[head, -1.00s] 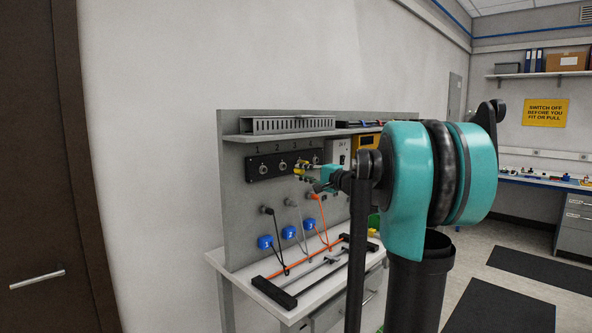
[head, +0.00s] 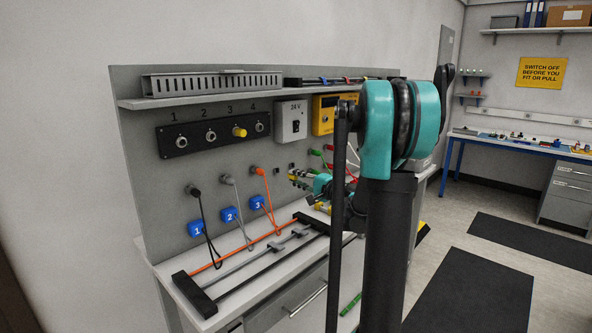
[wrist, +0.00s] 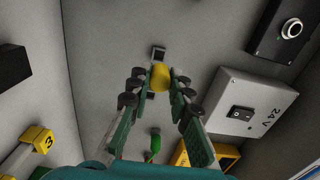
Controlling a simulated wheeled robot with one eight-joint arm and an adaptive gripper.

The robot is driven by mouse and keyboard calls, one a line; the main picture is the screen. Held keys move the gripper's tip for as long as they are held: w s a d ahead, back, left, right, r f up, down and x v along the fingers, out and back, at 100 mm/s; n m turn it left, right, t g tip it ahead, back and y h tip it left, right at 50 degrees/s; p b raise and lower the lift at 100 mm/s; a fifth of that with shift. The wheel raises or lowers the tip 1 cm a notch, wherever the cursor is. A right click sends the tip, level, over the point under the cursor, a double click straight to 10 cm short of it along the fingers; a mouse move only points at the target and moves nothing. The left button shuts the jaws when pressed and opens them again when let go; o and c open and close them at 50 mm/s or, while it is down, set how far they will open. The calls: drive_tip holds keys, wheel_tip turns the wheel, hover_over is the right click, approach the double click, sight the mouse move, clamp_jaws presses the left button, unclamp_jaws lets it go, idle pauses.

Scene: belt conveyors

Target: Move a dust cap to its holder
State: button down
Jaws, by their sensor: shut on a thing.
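My gripper (head: 299,179) is at the grey panel, right of the orange cable's plug. In the wrist view my gripper (wrist: 160,80) is shut on a yellow dust cap (wrist: 160,77), pinched between its fingertips. A small grey and dark clip (wrist: 158,53) on the panel, apparently a cap holder, shows just beyond the cap; whether they touch I cannot tell. In the head view a small dark clip (head: 278,167) shows left of my gripper. Another yellow cap-like piece (head: 239,132) covers socket 3 of the black socket strip (head: 175,143).
The 24 V box (head: 291,121) and a yellow unit (head: 324,114) stick out above my gripper. A green plug (wrist: 155,145) is near the fingers in the wrist view. Cables with blue tags (head: 229,214) hang at left. A rod rack (head: 202,299) lies on the bench.

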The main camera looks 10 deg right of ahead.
drive_tip(key=shift+w+f, duration=0.1)
drive_tip(key=shift+w, duration=0.1)
drive_tip(key=shift+x, duration=2.55)
drive_tip(key=shift+w+a, duration=0.45)
drive_tip(key=shift+w, duration=0.15)
idle(0.5)
drive_tip(key=c, duration=1.3)
unclamp_jaws()
drive_tip(key=shift+s+d, duration=0.1)
